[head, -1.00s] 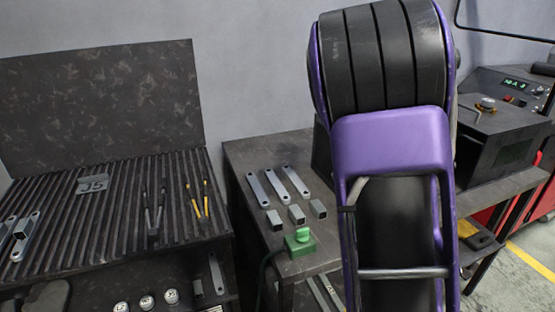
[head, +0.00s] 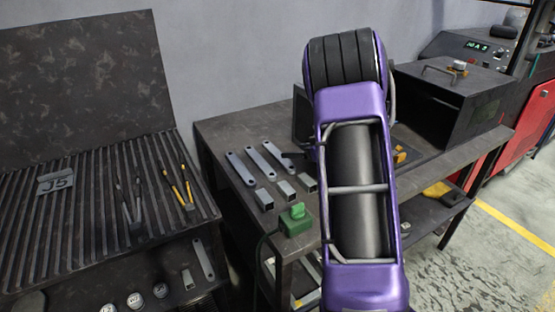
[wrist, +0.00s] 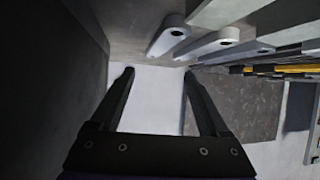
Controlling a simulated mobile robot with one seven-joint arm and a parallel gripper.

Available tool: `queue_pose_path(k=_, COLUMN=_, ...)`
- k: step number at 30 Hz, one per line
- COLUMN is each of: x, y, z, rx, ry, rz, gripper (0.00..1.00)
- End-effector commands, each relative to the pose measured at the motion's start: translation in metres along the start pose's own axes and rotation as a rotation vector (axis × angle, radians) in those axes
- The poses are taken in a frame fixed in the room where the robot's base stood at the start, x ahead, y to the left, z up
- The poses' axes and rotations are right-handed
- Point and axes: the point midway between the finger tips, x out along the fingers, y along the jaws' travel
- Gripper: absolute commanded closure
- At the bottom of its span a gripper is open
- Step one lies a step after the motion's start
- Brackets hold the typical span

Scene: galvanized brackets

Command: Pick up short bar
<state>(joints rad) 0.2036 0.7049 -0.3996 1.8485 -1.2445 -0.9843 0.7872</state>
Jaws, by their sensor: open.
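Three flat grey bars with a hole at the end lie side by side on the dark table: a left bar (head: 240,169), a middle bar (head: 262,166) and a right bar (head: 277,156). Three short square pieces, left (head: 264,199), middle (head: 286,190) and right (head: 307,183), lie in front of them. I cannot tell for sure which is the short bar. My gripper (wrist: 158,72) is open and empty in the wrist view, with the nearest bar (wrist: 166,36) beyond its fingertips, apart from them. In the head view my arm hides the gripper.
A green button box (head: 295,221) sits at the table's front corner. A slatted bench (head: 90,210) with tools stands at left. A dark box machine (head: 455,98) stands at the table's right end. The table's back left (head: 228,130) is bare.

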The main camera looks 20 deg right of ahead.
Motion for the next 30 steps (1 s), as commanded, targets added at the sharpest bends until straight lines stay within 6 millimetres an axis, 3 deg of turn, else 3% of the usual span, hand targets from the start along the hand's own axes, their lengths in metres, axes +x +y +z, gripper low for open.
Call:
queue_pose_path(k=3, x=0.010, y=0.000, z=0.018, rx=0.000, ry=-0.002, rz=0.001, gripper=0.21)
queue_pose_path(k=11, x=0.030, y=-0.001, z=0.015, rx=-0.004, ry=0.000, rz=-0.001, gripper=0.21)
queue_pose_path(k=21, x=0.080, y=0.000, z=0.015, rx=-0.002, ry=0.000, rz=0.000, gripper=0.21)
queue_pose_path(k=30, x=0.083, y=0.000, z=0.014, rx=-0.002, ry=0.001, rz=0.001, gripper=0.21)
